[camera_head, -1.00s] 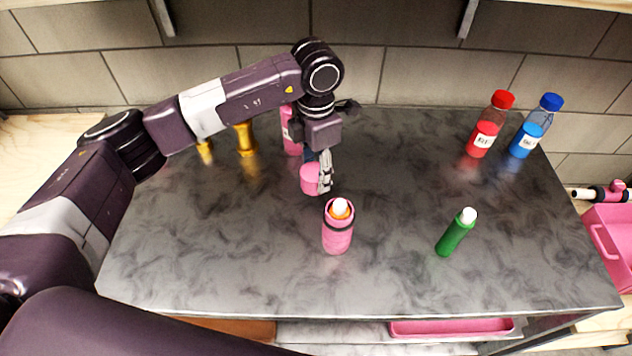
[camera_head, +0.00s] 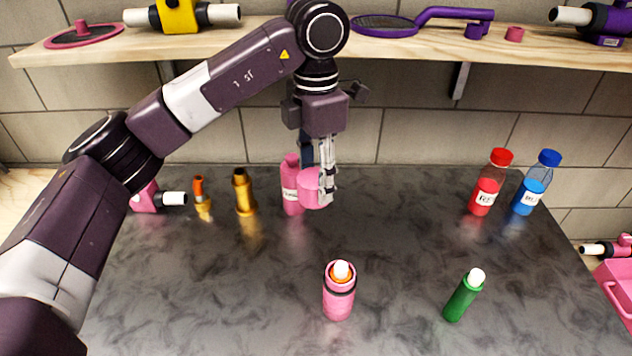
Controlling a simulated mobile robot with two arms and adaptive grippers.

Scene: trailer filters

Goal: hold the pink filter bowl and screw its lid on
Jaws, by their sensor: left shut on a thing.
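The pink filter bowl (camera_head: 338,303) stands upright on the dark countertop (camera_head: 400,250) at the front middle. A white-topped filter with an orange ring (camera_head: 342,271) shows in its open mouth. My left gripper (camera_head: 326,190) is shut on a pink cap-like piece, which looks like the lid (camera_head: 312,188). It holds the lid up behind the bowl and slightly left of it, clear of it. The lid partly overlaps a pink bottle (camera_head: 291,194) in the view. My right gripper is out of view.
Brass fittings (camera_head: 245,193) and a pink fitting (camera_head: 147,198) stand at the back left. A green cylinder (camera_head: 461,299) stands right of the bowl. Red (camera_head: 486,188) and blue (camera_head: 531,189) bottles are at the back right. A wooden shelf (camera_head: 400,62) crosses above. The middle counter is clear.

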